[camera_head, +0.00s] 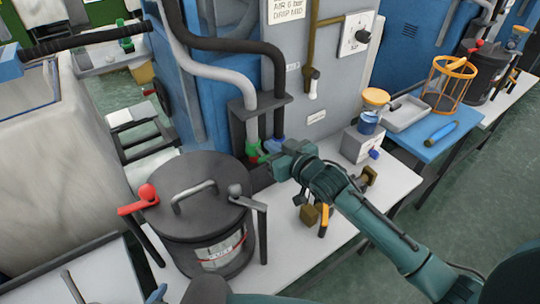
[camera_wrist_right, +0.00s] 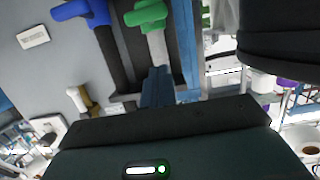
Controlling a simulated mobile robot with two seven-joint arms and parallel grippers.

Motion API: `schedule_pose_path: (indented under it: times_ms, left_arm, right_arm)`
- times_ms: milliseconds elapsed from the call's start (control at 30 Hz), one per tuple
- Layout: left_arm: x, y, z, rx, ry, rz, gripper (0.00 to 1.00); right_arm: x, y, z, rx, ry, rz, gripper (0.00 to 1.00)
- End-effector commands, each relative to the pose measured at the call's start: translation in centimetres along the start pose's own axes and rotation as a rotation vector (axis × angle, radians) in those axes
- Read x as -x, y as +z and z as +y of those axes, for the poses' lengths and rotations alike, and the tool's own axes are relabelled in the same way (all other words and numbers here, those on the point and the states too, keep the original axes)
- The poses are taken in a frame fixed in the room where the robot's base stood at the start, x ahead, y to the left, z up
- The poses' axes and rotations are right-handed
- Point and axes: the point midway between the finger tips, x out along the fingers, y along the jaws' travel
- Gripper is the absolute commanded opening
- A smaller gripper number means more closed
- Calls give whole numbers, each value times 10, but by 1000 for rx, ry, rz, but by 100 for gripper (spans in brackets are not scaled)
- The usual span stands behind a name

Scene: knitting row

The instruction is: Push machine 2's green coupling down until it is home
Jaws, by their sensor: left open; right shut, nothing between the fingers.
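The green coupling (camera_head: 252,149) sits at the lower end of the left grey hose, under a dark bracket on machine 2. It also shows at the top of the right wrist view (camera_wrist_right: 148,16). The blue coupling (camera_head: 273,145) is just right of it. My right gripper (camera_head: 265,160) is shut and empty, close beside the green coupling. Its fingers (camera_wrist_right: 157,85) point toward the green coupling in the right wrist view. I cannot tell whether they touch it, nor how deep the coupling sits. My left gripper's fingers do not show.
The white table (camera_head: 290,243) holds small brass parts and a grey box (camera_head: 362,145). The dark bracket (camera_head: 238,118) and hoses crowd the space above the couplings.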

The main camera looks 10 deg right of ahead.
Motion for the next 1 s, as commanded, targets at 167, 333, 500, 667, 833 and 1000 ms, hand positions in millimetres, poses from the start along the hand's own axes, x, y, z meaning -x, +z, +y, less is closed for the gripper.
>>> schedule_pose_path:
  times_ms: [167,333,500,667,833,1000]
  left_arm:
    - [-1,2,0,0,-1,-1,63]
    - [-1,2,0,0,0,-1,63]
    - [-1,2,1,1,2,0,63]
    - [-1,1,2,1,5,1,63]
    - [-2,2,3,2,6,2,63]
    - [-9,11,3,11,11,11,63]
  right_arm:
    - [-22,16,0,-2,0,-5,0]
    - [-26,34,0,-1,0,-2,0]
    - [-27,39,0,-1,0,0,0]
    - [-27,39,0,-1,0,0,0]
    - [-27,42,0,-1,0,0,0]
    - [-34,67,-1,-3,0,-3,0]
